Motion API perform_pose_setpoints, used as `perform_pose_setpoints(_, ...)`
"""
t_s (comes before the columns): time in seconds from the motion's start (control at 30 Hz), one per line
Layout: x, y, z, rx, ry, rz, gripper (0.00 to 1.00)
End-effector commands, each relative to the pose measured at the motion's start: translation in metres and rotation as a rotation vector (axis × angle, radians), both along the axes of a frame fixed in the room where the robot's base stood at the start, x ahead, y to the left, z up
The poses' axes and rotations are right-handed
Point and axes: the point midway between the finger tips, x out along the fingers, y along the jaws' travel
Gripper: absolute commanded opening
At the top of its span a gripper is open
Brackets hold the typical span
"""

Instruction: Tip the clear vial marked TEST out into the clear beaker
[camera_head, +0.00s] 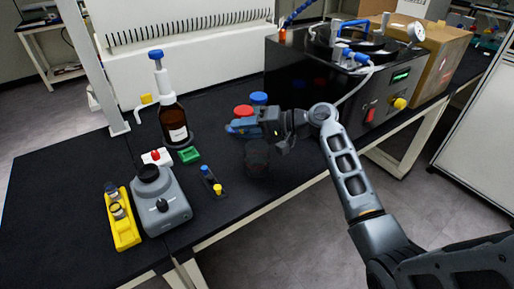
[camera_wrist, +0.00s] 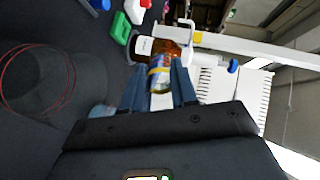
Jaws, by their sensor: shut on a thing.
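My gripper (camera_head: 240,128) is above the bench, behind and slightly left of the clear beaker (camera_head: 257,158). In the wrist view its two blue fingers (camera_wrist: 160,85) are shut on a small clear vial (camera_wrist: 160,74) with a yellowish band. I cannot read a TEST mark on it. The vial is hard to make out in the head view, so its tilt and contents are unclear. The beaker stands upright on the black bench; in the wrist view it is at the left (camera_wrist: 40,88), with thin reddish rim lines, apart from the vial.
A brown dispenser bottle (camera_head: 173,120), a grey mixer (camera_head: 162,200), a yellow rack (camera_head: 122,218) and a small dark rack (camera_head: 212,183) stand to the left. Red (camera_head: 243,111) and blue (camera_head: 259,98) round items are behind my gripper. The freeze dryer (camera_head: 340,85) stands at the right.

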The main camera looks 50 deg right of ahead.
Motion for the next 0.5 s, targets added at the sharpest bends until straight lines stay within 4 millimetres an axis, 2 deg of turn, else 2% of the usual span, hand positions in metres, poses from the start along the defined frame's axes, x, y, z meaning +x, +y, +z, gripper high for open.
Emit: perform_pose_setpoints(0.5, -0.0047, -0.0025, 0.0073, 0.033, -0.061, 0.001, 0.0)
